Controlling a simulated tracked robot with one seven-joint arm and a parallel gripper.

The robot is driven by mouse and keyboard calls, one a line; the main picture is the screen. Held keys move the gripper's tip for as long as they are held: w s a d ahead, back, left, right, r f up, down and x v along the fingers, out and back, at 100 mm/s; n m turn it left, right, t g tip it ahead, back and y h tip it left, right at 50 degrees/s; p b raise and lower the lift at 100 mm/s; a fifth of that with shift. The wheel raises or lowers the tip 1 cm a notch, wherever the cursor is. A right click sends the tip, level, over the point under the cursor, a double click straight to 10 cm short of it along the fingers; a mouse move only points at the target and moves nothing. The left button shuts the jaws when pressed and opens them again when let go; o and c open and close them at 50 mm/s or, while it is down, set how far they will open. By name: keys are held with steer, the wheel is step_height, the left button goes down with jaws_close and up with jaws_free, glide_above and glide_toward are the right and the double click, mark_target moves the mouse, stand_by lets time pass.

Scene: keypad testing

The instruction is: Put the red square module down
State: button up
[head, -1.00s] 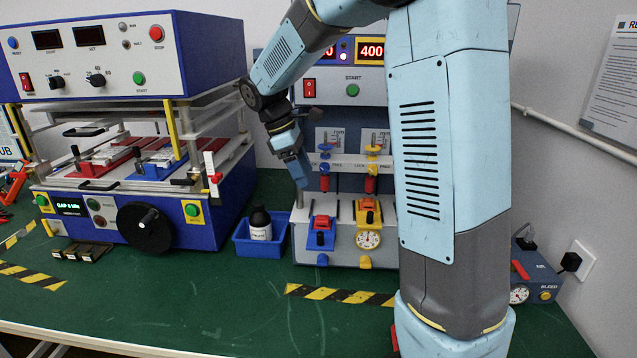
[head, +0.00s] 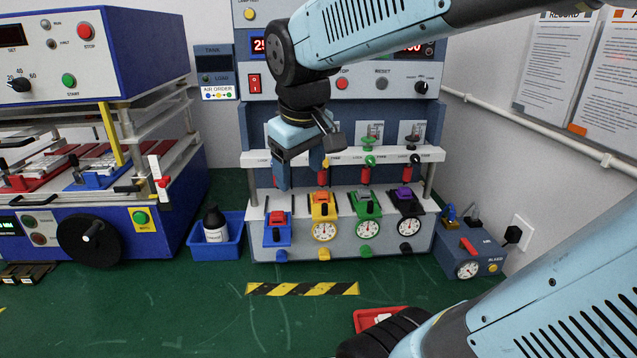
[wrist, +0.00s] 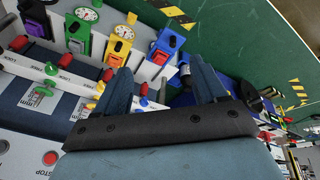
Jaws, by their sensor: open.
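A red square module (head: 278,217) sits on the blue fixture (head: 277,237), leftmost in the row on the test machine's front shelf. In the wrist view the red module (wrist: 160,57) shows beyond and between my fingertips, on the blue fixture (wrist: 173,40). My gripper (head: 300,178) is open, with its fingers pointing down above the blue and yellow fixtures. No object shows between its fingers. The fingers stay apart from the module in the picture; the exact gap cannot be told.
Yellow (head: 323,210), green (head: 366,207) and black (head: 408,207) fixtures stand to the right. A white horizontal bar (head: 400,154) with plungers runs above them. A blue bin (head: 218,240) holding a dark bottle stands left. The green table (head: 210,300) is mostly clear in front.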

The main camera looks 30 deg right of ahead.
steer(key=s+d+m+t+y, duration=0.1)
steer(key=s+m+t, duration=0.1)
steer(key=s, duration=0.4)
steer(key=shift+f+m, duration=0.4)
steer(key=shift+m, duration=0.3)
steer(key=shift+w, duration=0.2)
steer(key=shift+c, duration=0.4)
